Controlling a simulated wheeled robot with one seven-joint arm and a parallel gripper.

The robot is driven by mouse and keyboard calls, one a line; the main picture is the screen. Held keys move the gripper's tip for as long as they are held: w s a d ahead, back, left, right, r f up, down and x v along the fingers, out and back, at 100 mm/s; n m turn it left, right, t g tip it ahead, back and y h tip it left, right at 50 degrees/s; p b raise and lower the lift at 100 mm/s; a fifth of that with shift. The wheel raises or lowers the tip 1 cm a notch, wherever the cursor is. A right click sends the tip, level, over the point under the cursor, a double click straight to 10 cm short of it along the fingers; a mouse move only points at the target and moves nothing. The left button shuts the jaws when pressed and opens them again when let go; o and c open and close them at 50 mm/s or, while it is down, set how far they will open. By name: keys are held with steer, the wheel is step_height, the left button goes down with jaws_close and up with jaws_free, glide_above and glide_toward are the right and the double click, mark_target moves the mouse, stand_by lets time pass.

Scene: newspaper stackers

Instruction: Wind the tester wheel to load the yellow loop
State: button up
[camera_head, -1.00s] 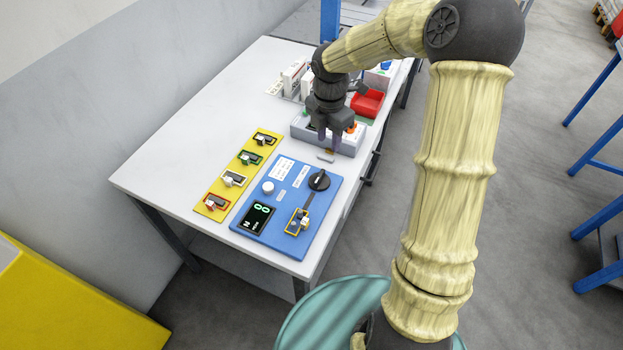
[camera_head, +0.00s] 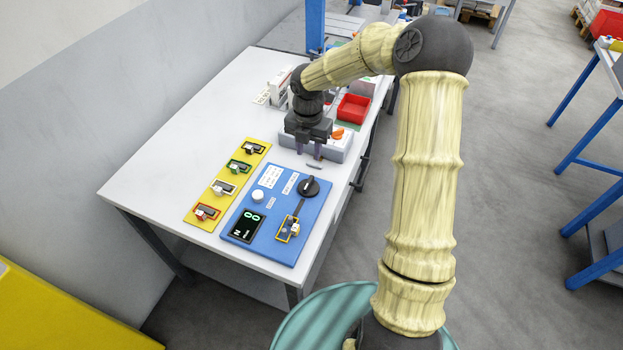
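The blue tester board (camera_head: 252,180) lies on the white table. Its black wheel (camera_head: 310,187) is at the far right corner. A yellow loop (camera_head: 288,229) is at the near right, around or beside a small metal and white fitting; I cannot tell which. The dark display (camera_head: 245,226) shows green zero-like digits and a white N. A white round knob (camera_head: 257,195) stands at the board's left. My gripper (camera_head: 308,150) points down beyond the wheel, apart from it. Its two fingers look spread, with nothing visible between them.
A yellow panel (camera_head: 210,196) left of the board carries several small fittings in black, green, white and red frames. The table's left part is clear.

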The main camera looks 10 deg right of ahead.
mark_target(309, 182)
step_height(309, 182, down, 13)
steer(key=shift+f+p, duration=0.2)
steer(key=shift+p, duration=0.35)
